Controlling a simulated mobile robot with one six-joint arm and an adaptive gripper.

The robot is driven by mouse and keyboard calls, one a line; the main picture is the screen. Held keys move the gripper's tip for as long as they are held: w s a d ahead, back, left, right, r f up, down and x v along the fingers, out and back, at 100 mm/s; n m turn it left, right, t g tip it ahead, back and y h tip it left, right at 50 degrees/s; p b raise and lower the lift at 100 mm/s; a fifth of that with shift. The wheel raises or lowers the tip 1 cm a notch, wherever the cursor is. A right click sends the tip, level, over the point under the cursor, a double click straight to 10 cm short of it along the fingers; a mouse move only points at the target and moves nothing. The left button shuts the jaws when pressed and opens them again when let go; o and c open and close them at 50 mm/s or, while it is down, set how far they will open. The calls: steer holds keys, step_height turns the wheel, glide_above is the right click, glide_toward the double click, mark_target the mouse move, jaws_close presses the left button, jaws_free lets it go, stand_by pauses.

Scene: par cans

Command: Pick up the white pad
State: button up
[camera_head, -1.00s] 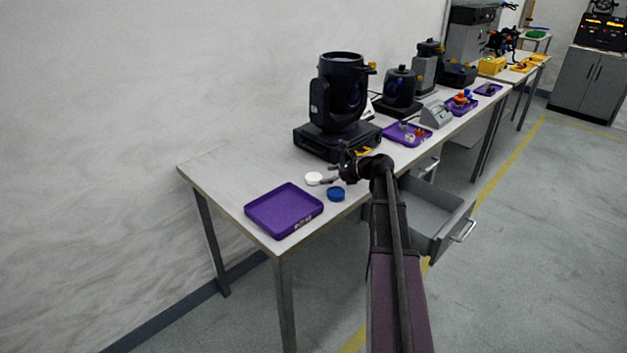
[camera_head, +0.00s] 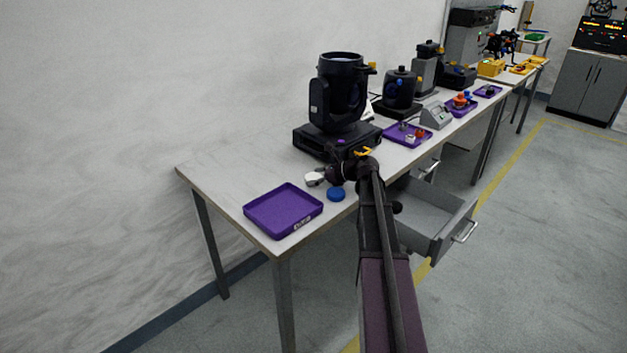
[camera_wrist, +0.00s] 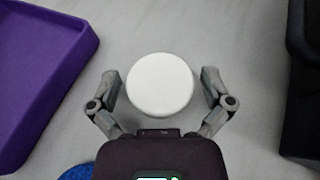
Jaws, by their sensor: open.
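The white pad (camera_wrist: 160,85) is a round white disc lying on the table. In the wrist view it sits between the two open fingers of my gripper (camera_wrist: 160,88), with a finger on each side. A narrow gap shows at the left finger; the right finger is very close to the rim, and I cannot tell if it touches. In the head view the white pad (camera_head: 313,180) is partly covered by my gripper (camera_head: 322,178), just left of my wrist.
A purple tray (camera_head: 262,213) lies left of the pad. A blue disc (camera_head: 336,194) lies in front of it. A black moving-head lamp (camera_head: 338,105) stands behind on its base. An open grey drawer (camera_head: 436,215) hangs under the table's front edge.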

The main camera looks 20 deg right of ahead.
mark_target(315, 177)
steer(key=c, duration=0.6)
steer(key=shift+o, duration=0.2)
steer(key=shift+r, duration=0.15)
step_height(315, 177, up, 3)
steer(key=p, duration=0.3)
steer(key=shift+r+p, duration=0.2)
steer(key=shift+p, duration=0.1)
steer(key=shift+s+d+r, duration=0.1)
steer(key=shift+s+d, duration=0.05)
steer(key=shift+s, duration=0.2)
steer(key=s+d, duration=0.2)
steer(key=s, duration=0.2)
steer(key=s+d+p, duration=0.1)
steer(key=s+d, duration=0.2)
steer(key=s, duration=0.2)
steer(key=s+d+r, duration=0.1)
steer(key=s+d, duration=0.1)
steer(key=s, duration=0.2)
steer(key=shift+s+d, duration=0.15)
steer(key=shift+d, duration=0.15)
